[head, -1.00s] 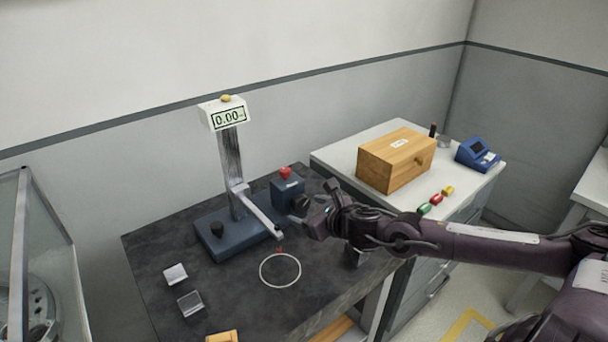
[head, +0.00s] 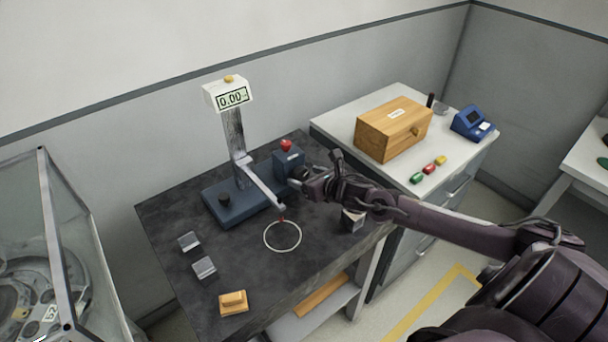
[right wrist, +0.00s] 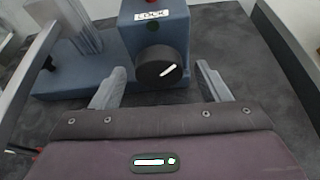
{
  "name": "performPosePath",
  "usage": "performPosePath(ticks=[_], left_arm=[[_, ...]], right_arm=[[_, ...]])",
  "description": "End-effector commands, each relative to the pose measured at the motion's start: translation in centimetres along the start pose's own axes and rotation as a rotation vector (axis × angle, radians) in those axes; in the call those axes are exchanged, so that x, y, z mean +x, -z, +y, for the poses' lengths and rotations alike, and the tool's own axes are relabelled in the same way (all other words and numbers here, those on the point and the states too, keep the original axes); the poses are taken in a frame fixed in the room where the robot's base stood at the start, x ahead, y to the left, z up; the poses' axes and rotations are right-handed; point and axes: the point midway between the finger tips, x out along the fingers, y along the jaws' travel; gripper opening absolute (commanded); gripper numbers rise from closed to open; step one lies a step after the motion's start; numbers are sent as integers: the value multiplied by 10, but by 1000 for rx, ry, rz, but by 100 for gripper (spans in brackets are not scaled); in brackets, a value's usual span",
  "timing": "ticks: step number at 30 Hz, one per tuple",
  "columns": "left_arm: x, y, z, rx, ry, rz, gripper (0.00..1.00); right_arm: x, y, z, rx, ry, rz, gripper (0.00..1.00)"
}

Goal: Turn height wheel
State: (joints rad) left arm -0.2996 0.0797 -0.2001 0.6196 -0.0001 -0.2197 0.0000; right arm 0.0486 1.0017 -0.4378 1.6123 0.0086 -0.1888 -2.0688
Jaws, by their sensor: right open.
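The height gauge has a blue base (head: 240,205), an upright grey column (head: 236,135) and a white display (head: 229,96) reading 0.00. A slanting arm (head: 265,185) reaches from the column toward a white ring on the table. A blue block (head: 287,161) with a red top knob and a "LOCK" label carries a black wheel with a white mark, clear in the right wrist view (right wrist: 158,67). My right gripper (head: 313,177) is open in front of this wheel. In the right wrist view its fingers stand apart on both sides of the wheel; contact cannot be told. My left gripper is out of view.
A second black knob (head: 224,199) stands on the base. A wooden box (head: 392,130) stands on the white cabinet. A glass case (head: 75,250) is at left.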

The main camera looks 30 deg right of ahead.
Motion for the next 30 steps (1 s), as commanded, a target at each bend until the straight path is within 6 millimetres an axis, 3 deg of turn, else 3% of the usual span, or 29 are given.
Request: performPosePath(ticks=[6,14,24,30], left_arm=[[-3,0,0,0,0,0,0],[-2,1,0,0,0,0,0],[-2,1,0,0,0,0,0],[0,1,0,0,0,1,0]], right_arm=[[14,-1,1,0,-2,-1,69],[15,0,1,-2,-2,1,69],[15,0,1,-1,-2,1,26],[15,0,1,-12,2,0,25]])
